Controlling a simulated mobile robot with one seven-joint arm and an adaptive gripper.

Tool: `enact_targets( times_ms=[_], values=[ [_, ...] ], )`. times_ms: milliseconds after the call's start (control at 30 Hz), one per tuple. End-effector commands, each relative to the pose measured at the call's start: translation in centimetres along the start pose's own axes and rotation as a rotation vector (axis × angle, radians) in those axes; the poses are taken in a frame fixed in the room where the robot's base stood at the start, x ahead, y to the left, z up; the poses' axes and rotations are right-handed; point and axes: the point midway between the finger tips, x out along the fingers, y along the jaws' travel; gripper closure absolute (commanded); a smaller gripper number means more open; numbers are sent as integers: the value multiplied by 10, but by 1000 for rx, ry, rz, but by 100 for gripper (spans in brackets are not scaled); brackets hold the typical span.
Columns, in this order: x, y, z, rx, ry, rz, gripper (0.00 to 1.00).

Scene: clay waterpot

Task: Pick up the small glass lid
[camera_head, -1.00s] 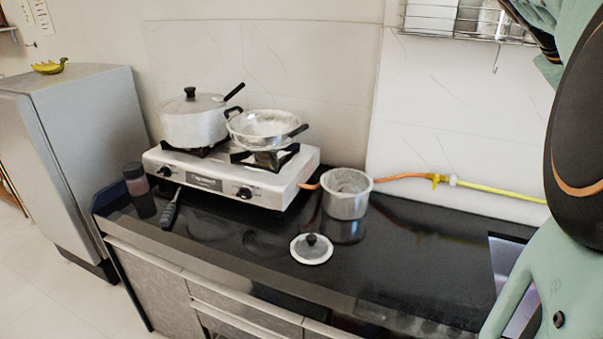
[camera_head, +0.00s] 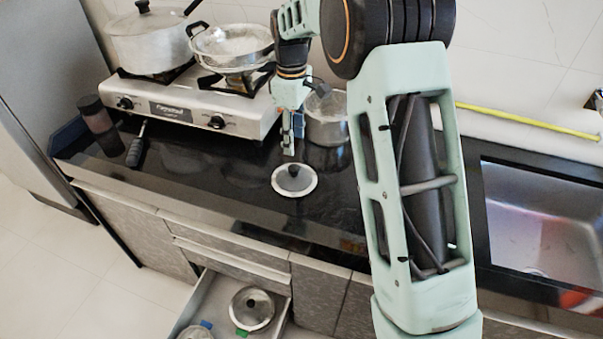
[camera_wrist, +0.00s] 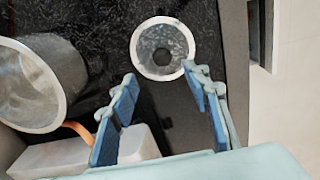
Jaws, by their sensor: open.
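The small glass lid (camera_head: 294,180) lies flat on the black counter, knob up. It has a pale rim and a dark knob, and it also shows in the wrist view (camera_wrist: 163,48). My gripper (camera_head: 291,148) is above the counter just behind the lid, fingers pointing down. In the wrist view my gripper (camera_wrist: 158,82) is open and empty, with its two blue-padded fingers apart. The lid appears just beyond the fingertips, its knob between their lines. I see no contact with the lid.
A metal pot (camera_head: 327,118) stands close behind my gripper, partly hidden by my arm. The gas stove (camera_head: 190,100) holds a lidded pot (camera_head: 148,42) and a pan (camera_head: 232,48). An open drawer (camera_head: 283,318) below holds another lid (camera_head: 252,309). A sink (camera_head: 540,220) is right.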

Motion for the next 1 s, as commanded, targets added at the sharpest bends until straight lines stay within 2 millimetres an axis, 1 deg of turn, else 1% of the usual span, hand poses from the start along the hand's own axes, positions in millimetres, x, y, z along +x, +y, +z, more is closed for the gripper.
enact_targets(
  times_ms=[67,200,333,533,700,800,900,1000],
  values=[
    [12,-4,-4,-13,6,-12,56],
    [36,-5,-4,-14,5,-14,56],
    [52,-4,-5,-13,6,-11,56],
    [67,-4,-3,-11,6,-11,56],
    [93,-5,-1,-13,4,-11,56],
    [104,-5,-1,-12,5,-10,56],
    [109,-4,-2,-11,6,-9,56],
    [109,-4,-2,-11,6,-8,56]
  ],
)
